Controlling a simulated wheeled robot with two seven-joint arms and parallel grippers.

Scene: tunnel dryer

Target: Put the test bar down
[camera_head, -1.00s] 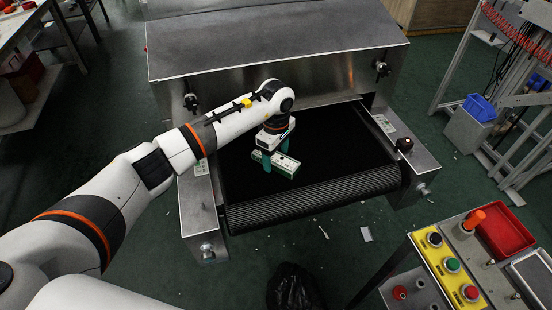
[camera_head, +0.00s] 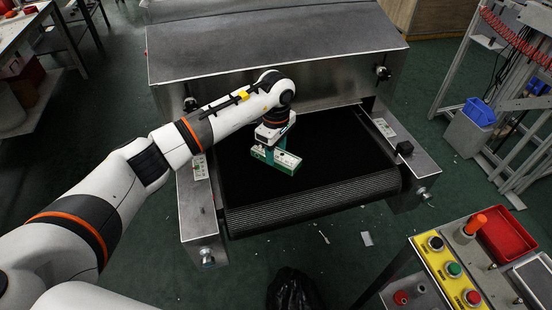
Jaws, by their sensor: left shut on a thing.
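The test bar (camera_head: 286,163) is a short white and green block over the black conveyor belt (camera_head: 330,160) of the tunnel dryer. My left gripper (camera_head: 269,155) points down with its green fingers shut on the bar. The bar is at or very near the belt surface; I cannot tell whether it touches. My right gripper does not show.
The dryer's metal hood (camera_head: 275,45) stands behind the belt, with metal side rails at both sides. A control panel with a yellow button plate (camera_head: 446,268) and a red tray (camera_head: 505,232) is at the lower right. The belt around the bar is clear.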

